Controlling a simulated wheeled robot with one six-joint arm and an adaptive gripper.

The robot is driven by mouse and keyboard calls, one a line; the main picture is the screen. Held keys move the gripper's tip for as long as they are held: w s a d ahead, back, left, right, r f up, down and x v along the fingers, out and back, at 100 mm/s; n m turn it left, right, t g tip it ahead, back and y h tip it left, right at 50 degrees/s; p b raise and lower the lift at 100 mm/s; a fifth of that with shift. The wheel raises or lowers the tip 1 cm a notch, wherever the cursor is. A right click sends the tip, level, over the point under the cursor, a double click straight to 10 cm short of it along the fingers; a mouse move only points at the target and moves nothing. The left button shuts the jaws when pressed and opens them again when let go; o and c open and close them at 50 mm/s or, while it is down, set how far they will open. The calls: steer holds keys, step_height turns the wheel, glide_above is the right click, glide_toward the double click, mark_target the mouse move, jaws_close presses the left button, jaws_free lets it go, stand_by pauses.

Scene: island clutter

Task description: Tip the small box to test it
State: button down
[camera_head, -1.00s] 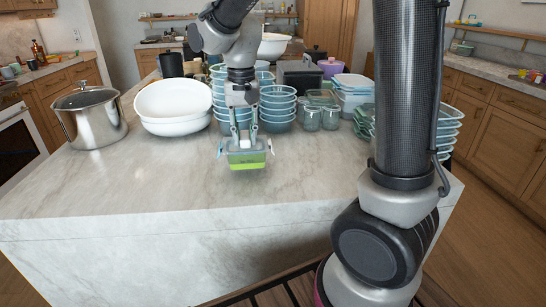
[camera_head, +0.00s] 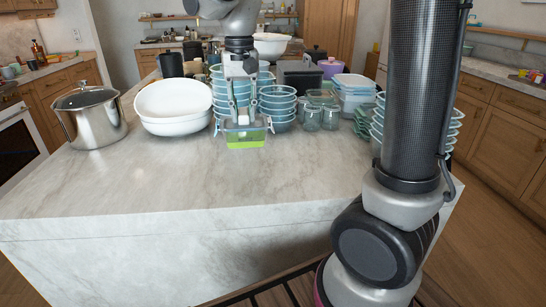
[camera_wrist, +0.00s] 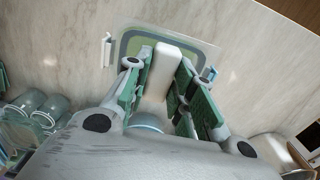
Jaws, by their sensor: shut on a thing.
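The small box (camera_head: 246,141) is bright green below with a greyish lid and pale clips at its two sides. It sits at the front of the stacked bowls in the head view, over the marble counter. My gripper (camera_head: 243,112) is above it, pointing down, shut on a white upright block that meets the lid. In the wrist view the white block (camera_wrist: 168,66) stands between the green finger pads, and the lid edge of the box (camera_wrist: 205,47) shows beyond. The pads and block hide much of the lid. I cannot tell whether the box touches the counter.
Stacked blue bowls (camera_head: 277,104) stand close behind and right of the box. White bowls (camera_head: 174,105) and a steel pot (camera_head: 90,118) stand left. Small jars (camera_head: 312,119) and stacked containers (camera_head: 353,88) stand right. The front of the counter (camera_head: 180,185) is clear.

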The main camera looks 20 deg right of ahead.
steer(key=shift+r, duration=0.25)
steer(key=shift+d+y, duration=0.25)
steer(key=shift+y, duration=0.75)
steer(key=y, duration=0.7)
steer(key=shift+f+y, duration=0.1)
steer(key=shift+y, duration=0.2)
steer(key=shift+a+y, duration=0.25)
steer(key=shift+y, duration=0.45)
stand_by(0.9)
